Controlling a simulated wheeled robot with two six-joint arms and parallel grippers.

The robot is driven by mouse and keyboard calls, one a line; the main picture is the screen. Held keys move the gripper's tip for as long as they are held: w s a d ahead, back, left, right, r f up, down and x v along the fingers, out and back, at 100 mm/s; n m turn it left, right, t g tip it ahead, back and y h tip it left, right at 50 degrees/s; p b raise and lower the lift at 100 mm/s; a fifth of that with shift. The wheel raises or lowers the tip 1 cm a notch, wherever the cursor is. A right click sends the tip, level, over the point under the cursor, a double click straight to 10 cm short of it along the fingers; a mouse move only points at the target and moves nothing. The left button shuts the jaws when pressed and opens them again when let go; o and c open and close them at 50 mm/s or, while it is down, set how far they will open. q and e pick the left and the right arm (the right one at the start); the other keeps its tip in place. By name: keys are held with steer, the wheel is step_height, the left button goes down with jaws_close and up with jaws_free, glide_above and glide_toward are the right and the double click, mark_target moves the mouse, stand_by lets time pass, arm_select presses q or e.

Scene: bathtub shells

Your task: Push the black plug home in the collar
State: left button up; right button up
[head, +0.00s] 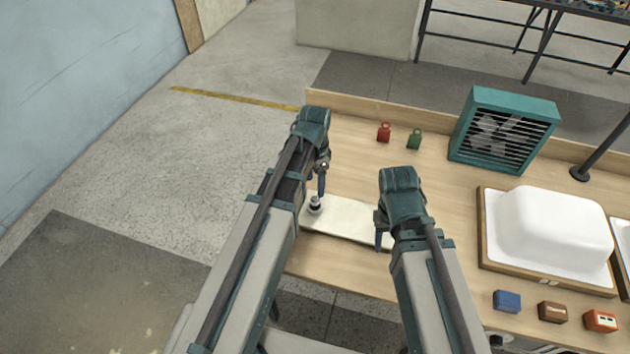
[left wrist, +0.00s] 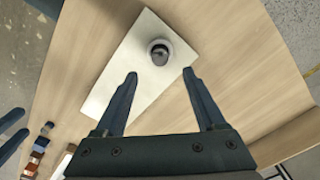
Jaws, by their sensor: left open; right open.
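The pale collar (head: 314,211) stands on a white board (head: 350,221) near the table's left end. The black plug (head: 316,201) shows as a dark round piece with a grey top at the collar's mouth; how deep it sits I cannot tell. In the left wrist view the collar and plug (left wrist: 159,51) lie just beyond the fingertips. My left gripper (head: 322,185) is open and empty, close by the plug, its fingers apart in the left wrist view (left wrist: 160,77). My right gripper (head: 382,240) is open and empty over the board's right end.
A red weight (head: 384,132) and a green weight (head: 414,139) stand at the back. A teal fan (head: 503,130) and a white tub shell (head: 555,228) are to the right. Blue (head: 507,301), brown (head: 552,312) and orange (head: 600,320) boxes lie at the front right.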

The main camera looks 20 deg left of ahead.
mark_target(315, 200)
arm_select(q)
step_height(315, 200, up, 5)
steer(key=p, duration=0.3)
steer(key=shift+p, duration=0.4)
arm_select(e)
step_height(315, 200, up, 5)
arm_select(q)
steer(key=shift+f, duration=0.1)
steer(key=shift+c, duration=0.8)
step_height(315, 200, down, 3)
steer(key=n+b, duration=0.1)
steer(key=b, duration=0.2)
steer(key=shift+f, duration=0.15)
steer(key=c, duration=0.7)
steer(key=shift+f+n+b, duration=0.3)
steer(key=shift+f+b, duration=0.15)
steer(key=shift+b, duration=0.25)
jaws_close()
arm_select(e)
steer(key=shift+f, duration=2.15)
arm_select(q)
steer(key=shift+f, duration=0.1)
arm_select(e)
steer(key=shift+f, duration=0.15)
arm_select(q)
step_height(315, 200, down, 6)
steer(key=b, duration=0.6)
arm_select(e)
step_height(315, 200, down, 6)
steer(key=shift+r, duration=0.15)
